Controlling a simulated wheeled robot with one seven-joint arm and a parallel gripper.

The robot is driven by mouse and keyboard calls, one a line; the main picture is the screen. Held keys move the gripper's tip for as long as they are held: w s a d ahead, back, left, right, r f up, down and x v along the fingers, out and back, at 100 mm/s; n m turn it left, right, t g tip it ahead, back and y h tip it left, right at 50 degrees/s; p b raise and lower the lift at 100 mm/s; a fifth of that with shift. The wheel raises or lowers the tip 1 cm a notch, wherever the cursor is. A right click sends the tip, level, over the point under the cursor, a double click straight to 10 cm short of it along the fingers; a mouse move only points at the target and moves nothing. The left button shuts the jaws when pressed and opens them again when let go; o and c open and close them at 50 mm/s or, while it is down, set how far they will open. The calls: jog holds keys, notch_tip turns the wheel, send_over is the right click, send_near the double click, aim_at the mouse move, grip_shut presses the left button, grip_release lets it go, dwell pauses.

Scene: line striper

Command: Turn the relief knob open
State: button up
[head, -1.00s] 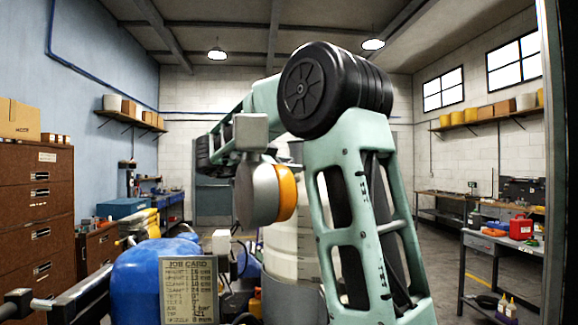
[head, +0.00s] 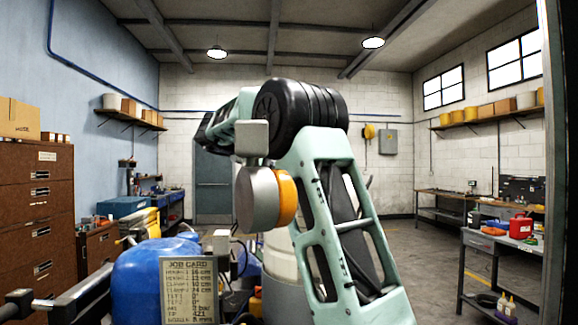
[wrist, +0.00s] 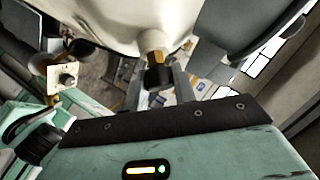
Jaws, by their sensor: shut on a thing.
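In the wrist view a black knob (wrist: 158,78) sits at the end of a short brass stem (wrist: 155,57) below a large white rounded body (wrist: 130,18). My gripper (wrist: 158,92) has its two grey fingers on either side of this knob and is shut on it. The head view does not show the fingers or the knob; my arm crosses that view and covers part of the white tank (head: 280,262). The knob's turn angle cannot be read.
A blue tank (head: 140,285) with a job card (head: 188,290) on its front stands close at lower left in the head view. A pale plate with a bolt (wrist: 67,78) is left of the knob. Open floor (head: 415,240) lies to the right, before a workbench (head: 490,245).

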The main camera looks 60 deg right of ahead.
dwell(0.3)
jog(key=o, duration=1)
jog(key=p+v, duration=0.6)
jog(key=v, duration=1.1)
jog(key=shift+w+r+p, duration=0.15)
jog(key=shift+r+p, duration=0.05)
jog(key=shift+p, duration=0.15)
